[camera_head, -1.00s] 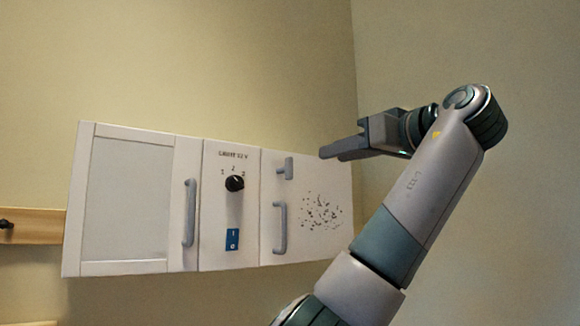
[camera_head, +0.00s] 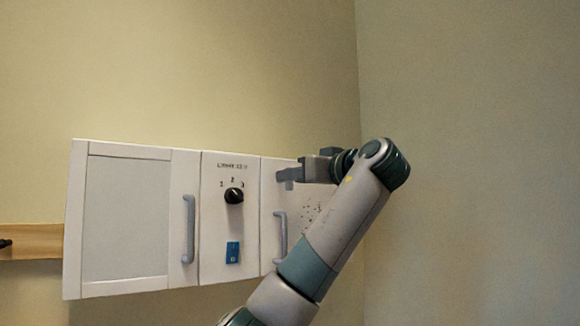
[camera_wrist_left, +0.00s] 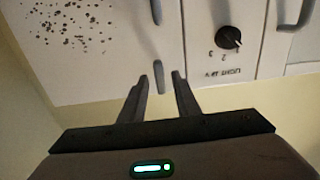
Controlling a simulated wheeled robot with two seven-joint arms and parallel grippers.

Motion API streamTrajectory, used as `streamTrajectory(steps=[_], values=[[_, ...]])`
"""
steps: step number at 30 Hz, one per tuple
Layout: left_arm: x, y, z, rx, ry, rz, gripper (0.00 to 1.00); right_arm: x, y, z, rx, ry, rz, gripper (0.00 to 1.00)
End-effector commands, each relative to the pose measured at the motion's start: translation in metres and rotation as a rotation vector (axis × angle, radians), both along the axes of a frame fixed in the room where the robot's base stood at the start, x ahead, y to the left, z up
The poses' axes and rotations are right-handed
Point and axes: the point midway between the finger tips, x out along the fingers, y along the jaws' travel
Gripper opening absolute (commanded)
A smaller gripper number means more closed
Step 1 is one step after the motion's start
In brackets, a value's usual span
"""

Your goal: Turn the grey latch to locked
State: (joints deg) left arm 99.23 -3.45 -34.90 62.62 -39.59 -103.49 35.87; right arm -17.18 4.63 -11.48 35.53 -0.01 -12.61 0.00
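The grey latch (camera_wrist_left: 160,78) is on the white right-hand door of the wall cabinet. In the left wrist view it is a short upright bar between and just beyond my fingertips. My left gripper (camera_head: 291,175) is open at the latch, with one finger on each side. Whether a finger touches it I cannot tell. In the head view the gripper partly covers the latch, so its exact angle is hard to read. My right gripper is in neither view.
Below the latch is a grey door handle (camera_head: 280,236). A wooden rail (camera_head: 32,241) is at far left. The right wall is bare.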

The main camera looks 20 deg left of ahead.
Motion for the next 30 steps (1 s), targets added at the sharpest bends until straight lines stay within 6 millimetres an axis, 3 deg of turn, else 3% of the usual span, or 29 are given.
streamTrajectory(steps=[6, 17, 21, 30], values=[[0.011, 0.014, 0.001, -0.001, 0.001, 0.0, 0.29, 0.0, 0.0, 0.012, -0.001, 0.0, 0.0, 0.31], [0.012, 0.016, -0.001, -0.001, 0.001, 0.0, 0.29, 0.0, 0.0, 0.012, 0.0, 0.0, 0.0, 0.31], [0.012, 0.016, -0.001, -0.001, 0.001, 0.0, 0.0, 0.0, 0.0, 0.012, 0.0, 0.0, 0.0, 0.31], [0.012, 0.016, -0.001, 0.005, 0.009, 0.0, 0.0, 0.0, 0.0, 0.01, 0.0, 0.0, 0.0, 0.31]])
